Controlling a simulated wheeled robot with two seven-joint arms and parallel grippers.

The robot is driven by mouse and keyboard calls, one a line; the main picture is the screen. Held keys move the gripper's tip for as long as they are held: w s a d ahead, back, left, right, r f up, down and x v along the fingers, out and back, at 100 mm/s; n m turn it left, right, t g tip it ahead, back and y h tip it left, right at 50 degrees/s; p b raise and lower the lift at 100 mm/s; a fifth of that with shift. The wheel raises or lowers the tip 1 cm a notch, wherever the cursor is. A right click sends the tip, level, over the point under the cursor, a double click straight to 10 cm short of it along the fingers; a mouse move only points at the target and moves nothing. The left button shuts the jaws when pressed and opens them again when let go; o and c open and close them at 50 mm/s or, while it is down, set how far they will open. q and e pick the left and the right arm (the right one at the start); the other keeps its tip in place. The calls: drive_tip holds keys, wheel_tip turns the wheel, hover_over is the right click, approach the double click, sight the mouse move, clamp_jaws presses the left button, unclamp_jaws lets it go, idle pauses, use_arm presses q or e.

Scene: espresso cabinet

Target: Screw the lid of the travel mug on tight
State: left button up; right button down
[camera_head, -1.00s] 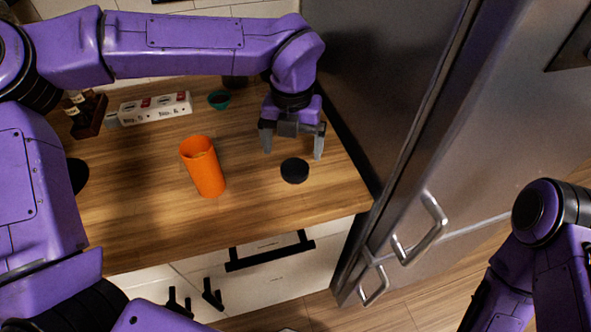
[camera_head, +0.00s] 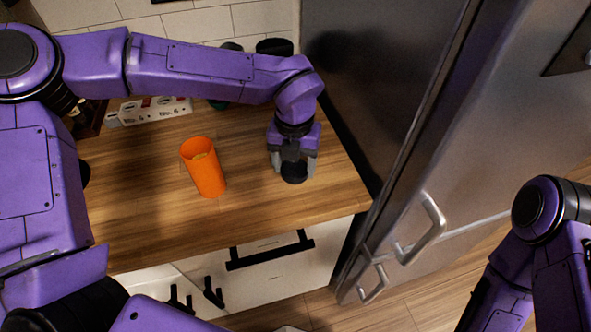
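The orange travel mug (camera_head: 207,176) stands upright and open at the top on the wooden counter, with something pale inside. The round black lid (camera_head: 293,173) is on the counter to the right of the mug, apart from it. My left gripper (camera_head: 294,167) points down at the lid, with one grey finger on each side of it. The fingers look closed against the lid's sides, and the gripper covers the lid's far part. My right arm shows at the lower right; its gripper is out of view.
A white power strip (camera_head: 155,110) lies at the back left, with a dark rack partly hidden by my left arm. A dark green cup and black containers stand behind that arm. The steel fridge (camera_head: 450,150) borders the counter on the right. The counter front is clear.

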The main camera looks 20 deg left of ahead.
sight(295, 167)
use_arm(q)
drive_tip(key=shift+c, duration=0.5)
drive_tip(key=shift+r, duration=0.1)
drive_tip(key=shift+w+r, duration=0.1)
drive_tip(key=shift+r, duration=0.1)
wheel_tip(295, 167, up, 2)
drive_tip(key=shift+r, duration=0.2)
drive_tip(key=s+d+r+b, duration=0.4)
drive_tip(key=s+r, duration=0.6)
drive_tip(key=s, duration=0.3)
drive_tip(key=shift+s+d, duration=0.15)
drive_tip(key=shift+d, duration=0.15)
